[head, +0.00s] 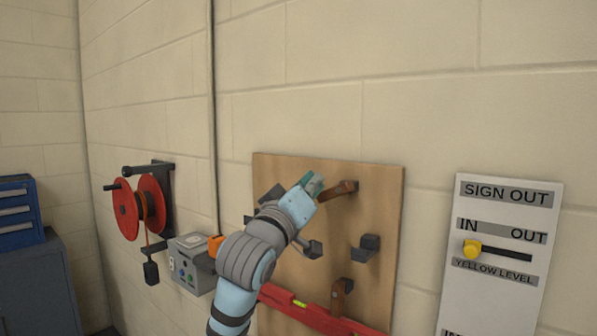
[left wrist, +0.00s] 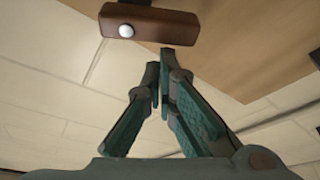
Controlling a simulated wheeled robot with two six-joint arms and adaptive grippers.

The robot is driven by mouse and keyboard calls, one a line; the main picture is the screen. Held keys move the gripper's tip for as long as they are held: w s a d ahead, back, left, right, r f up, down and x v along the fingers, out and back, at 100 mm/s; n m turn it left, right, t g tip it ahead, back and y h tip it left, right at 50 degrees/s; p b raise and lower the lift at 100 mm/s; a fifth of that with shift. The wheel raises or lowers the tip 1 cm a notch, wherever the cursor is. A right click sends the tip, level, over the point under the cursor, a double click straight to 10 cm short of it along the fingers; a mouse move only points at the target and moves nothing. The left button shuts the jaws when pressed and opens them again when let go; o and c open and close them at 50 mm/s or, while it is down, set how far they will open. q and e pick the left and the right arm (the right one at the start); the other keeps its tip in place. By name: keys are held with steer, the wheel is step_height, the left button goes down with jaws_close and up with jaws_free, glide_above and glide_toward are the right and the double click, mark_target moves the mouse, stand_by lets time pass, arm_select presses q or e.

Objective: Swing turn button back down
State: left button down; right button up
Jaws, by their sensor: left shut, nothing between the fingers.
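A brown wooden turn button (head: 340,189) sits near the top of the wooden board (head: 385,205), lying nearly level with a slight tilt. It also shows in the left wrist view (left wrist: 165,27), with a pale round screw head at its left end. My left gripper (head: 314,183) is shut and empty, close to the button's left end. In the left wrist view its fingertips (left wrist: 161,60) are just below the button; I cannot tell whether they touch. A second brown turn button (head: 341,291) stands near upright lower down, by the red level (head: 312,309). My right gripper is out of view.
Dark brackets (head: 366,247) stick out from the board. A sign-out panel (head: 502,250) with a yellow knob (head: 471,249) hangs at right. A red cord reel (head: 125,211) and a grey box (head: 190,266) are on the wall at left.

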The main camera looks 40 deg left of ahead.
mark_target(321, 200)
arm_select(q)
steer(key=f+n+g, duration=0.1)
steer(key=n, duration=0.2)
steer(key=f+n+g+y+p, duration=0.1)
steer(key=n, duration=0.2)
steer(key=n+g+p, duration=0.1)
steer(key=n, duration=0.2)
steer(key=shift+w+d+f+y, duration=0.25)
steer(key=shift+d+f+y, duration=0.05)
steer(key=shift+f+y, duration=0.1)
steer(key=shift+w+f+n+p, duration=0.1)
steer(key=shift+f+n+p, duration=0.2)
steer(key=shift+n, duration=0.5)
steer(key=shift+d+f, duration=0.2)
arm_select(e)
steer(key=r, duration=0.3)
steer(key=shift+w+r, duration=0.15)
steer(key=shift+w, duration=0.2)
arm_select(q)
steer(key=shift+f, duration=0.1)
steer(key=shift+a, duration=0.1)
